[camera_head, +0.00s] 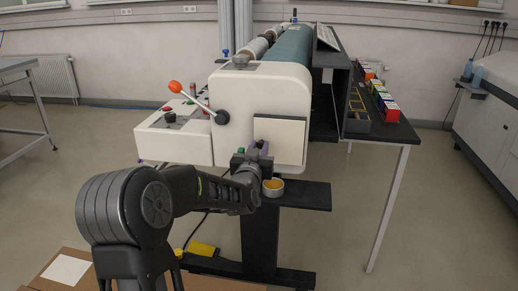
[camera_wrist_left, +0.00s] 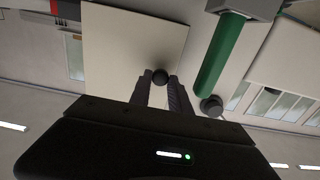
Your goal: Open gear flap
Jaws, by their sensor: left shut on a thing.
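The gear flap (camera_head: 280,138) is a cream, nearly square panel on the end face of the white machine housing (camera_head: 240,82). It appears closed or nearly so; a small gap cannot be told. In the left wrist view the flap (camera_wrist_left: 125,45) fills the upper middle, with a round black knob (camera_wrist_left: 159,74) near its edge. My left gripper (camera_wrist_left: 160,85) is shut on the knob, with its fingers on either side. In the head view my left gripper (camera_head: 258,150) is at the flap's lower left and hides the knob. My right gripper is not in view.
A lever with an orange ball (camera_head: 175,87) sticks out left of the flap. A small bowl with orange contents (camera_head: 273,187) stands on a dark shelf (camera_head: 305,195) just below my gripper. A side table with colourful boxes (camera_head: 385,105) is at the right.

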